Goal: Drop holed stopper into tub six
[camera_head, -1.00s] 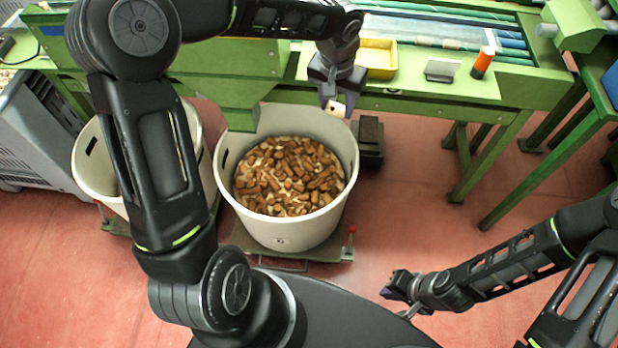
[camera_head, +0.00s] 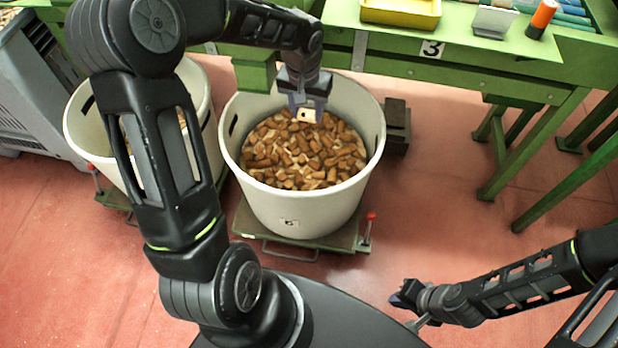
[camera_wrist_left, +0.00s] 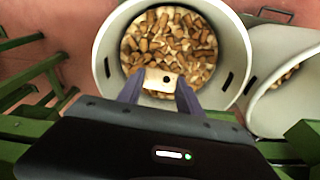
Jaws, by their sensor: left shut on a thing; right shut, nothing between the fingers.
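The holed stopper (camera_head: 306,115) is a pale cork piece with a dark hole in its face; it also shows in the left wrist view (camera_wrist_left: 160,80). My left gripper (camera_head: 307,112) is shut on it and holds it over tub six (camera_head: 300,217), inside the rim's outline near the far side. The tub is a white round tub with a 6 label on its front and many brown corks (camera_head: 300,155) in it. The left wrist view shows the stopper between the fingertips with the corks below. My right gripper (camera_head: 400,298) is shut and empty, low at the right, away from the tub.
Another white tub (camera_head: 82,135) with corks stands to the left, partly hidden by my left arm. A green bench marked 3 (camera_head: 455,58) runs behind, with a yellow tray (camera_head: 400,12) and an orange cylinder (camera_head: 541,18) on it.

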